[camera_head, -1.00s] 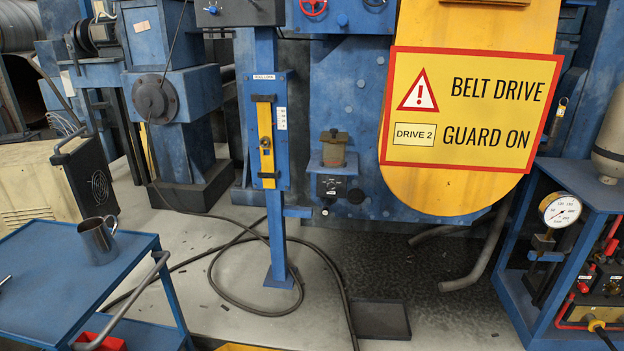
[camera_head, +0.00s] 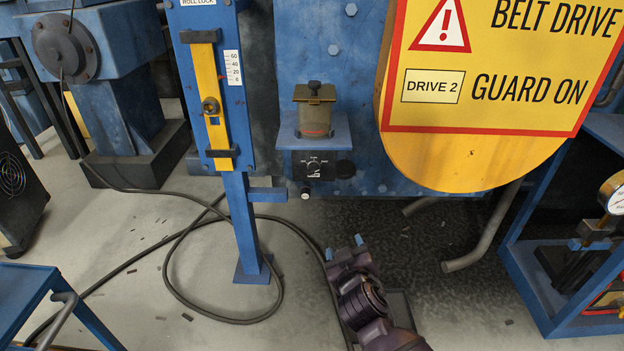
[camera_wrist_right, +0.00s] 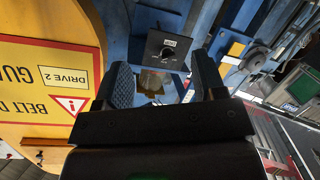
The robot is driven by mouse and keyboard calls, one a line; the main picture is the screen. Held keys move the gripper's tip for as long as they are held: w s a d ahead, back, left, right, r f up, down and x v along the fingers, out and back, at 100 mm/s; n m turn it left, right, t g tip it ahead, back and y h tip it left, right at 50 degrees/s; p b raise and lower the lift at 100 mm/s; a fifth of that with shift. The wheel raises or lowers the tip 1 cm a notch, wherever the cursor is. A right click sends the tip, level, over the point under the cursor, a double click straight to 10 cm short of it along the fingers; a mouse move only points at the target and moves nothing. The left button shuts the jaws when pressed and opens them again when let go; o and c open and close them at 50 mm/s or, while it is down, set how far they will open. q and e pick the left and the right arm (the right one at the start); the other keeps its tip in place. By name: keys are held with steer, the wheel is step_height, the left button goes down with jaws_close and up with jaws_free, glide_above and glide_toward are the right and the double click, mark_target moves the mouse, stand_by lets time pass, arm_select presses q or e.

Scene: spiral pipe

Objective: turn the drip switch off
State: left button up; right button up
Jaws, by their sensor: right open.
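The drip switch (camera_head: 314,166) is a small black panel with a round dark knob and a pale label, on the blue machine under a little shelf. The knob's setting is too small to tell. My right gripper (camera_head: 344,246) is below and slightly right of the switch in the head view, apart from it, open and empty. In the right wrist view the switch (camera_wrist_right: 166,50) shows upside down, beyond the two spread fingers (camera_wrist_right: 163,80) and roughly between their tips. My left gripper is out of view.
An oiler-like amber cup (camera_head: 314,118) stands on the shelf above the switch. A small white-tipped knob (camera_head: 305,193) hangs below. The blue post (camera_head: 243,215) stands left, the yellow belt guard (camera_head: 470,165) right. A black hose (camera_head: 180,270) loops on the floor.

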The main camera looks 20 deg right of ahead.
steer(key=w+a+r+h+b, duration=0.1)
steer(key=w+a+r, duration=0.15)
steer(key=w, duration=0.45)
steer(key=t+h+b, duration=0.1)
steer(key=t+b, duration=0.1)
glide_toward(314, 173)
steer(key=shift+m, duration=0.3)
steer(key=x, duration=0.9)
steer(key=shift+b, duration=0.35)
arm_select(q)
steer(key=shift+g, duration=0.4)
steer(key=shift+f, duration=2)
arm_select(e)
steer(key=shift+w+d, duration=0.1)
steer(key=shift+w, duration=0.3)
steer(key=c, duration=0.8)
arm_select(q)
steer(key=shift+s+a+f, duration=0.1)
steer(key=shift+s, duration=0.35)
arm_select(e)
steer(key=shift+c, duration=0.6)
